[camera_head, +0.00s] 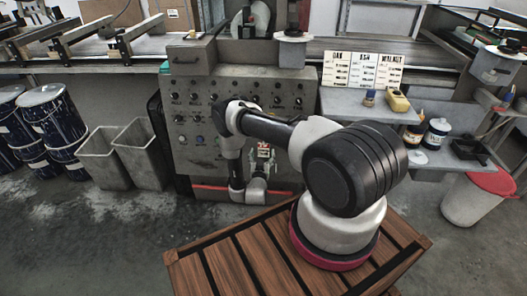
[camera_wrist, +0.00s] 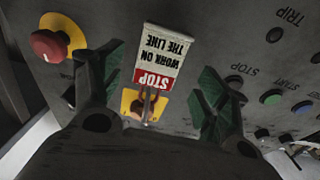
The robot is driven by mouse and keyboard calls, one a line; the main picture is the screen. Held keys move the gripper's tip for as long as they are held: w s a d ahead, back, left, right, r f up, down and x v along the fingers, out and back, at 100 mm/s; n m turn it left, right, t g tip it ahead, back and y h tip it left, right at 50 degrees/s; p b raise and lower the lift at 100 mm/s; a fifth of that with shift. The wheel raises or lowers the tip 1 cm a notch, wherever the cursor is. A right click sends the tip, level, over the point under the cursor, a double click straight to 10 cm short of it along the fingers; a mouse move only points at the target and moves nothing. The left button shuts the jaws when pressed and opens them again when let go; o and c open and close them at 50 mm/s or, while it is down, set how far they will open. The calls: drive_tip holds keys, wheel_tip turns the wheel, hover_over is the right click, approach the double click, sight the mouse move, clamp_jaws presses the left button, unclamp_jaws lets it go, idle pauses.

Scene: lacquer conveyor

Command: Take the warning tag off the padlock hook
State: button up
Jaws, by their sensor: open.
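The warning tag (camera_wrist: 163,56) is a white and red card reading "STOP WORK ON THE LINE", upside down in the wrist view. It hangs on a metal hook (camera_wrist: 149,103) in front of a yellow plate (camera_wrist: 130,101) on the grey panel. In the head view the tag (camera_head: 264,150) shows small, low on the control panel's front. My gripper (camera_wrist: 158,78) is open, its green-padded fingers on either side of the tag, with visible gaps at both sides. I cannot tell whether the fingertips are level with the card in depth.
A red emergency button (camera_wrist: 47,45) on a yellow base protrudes beside the left finger. Green (camera_wrist: 271,97) and blue buttons are at right. The control panel (camera_head: 210,85) has rows of knobs. Grey bins (camera_head: 105,158) and blue drums (camera_head: 50,115) stand at left.

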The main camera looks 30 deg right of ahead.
sight(264, 155)
drive_tip(key=x, duration=0.4)
drive_tip(key=shift+w+d+r, duration=0.15)
drive_tip(key=shift+d+r, duration=0.05)
drive_tip(key=c, duration=1)
drive_tip(key=shift+c, duration=0.2)
drive_tip(key=shift+r, duration=0.25)
drive_tip(key=r+v, duration=0.1)
drive_tip(key=v, duration=0.5)
drive_tip(key=r+v, duration=0.1)
drive_tip(key=v, duration=1.1)
drive_tip(key=shift+r, duration=0.4)
drive_tip(key=shift+a, duration=0.15)
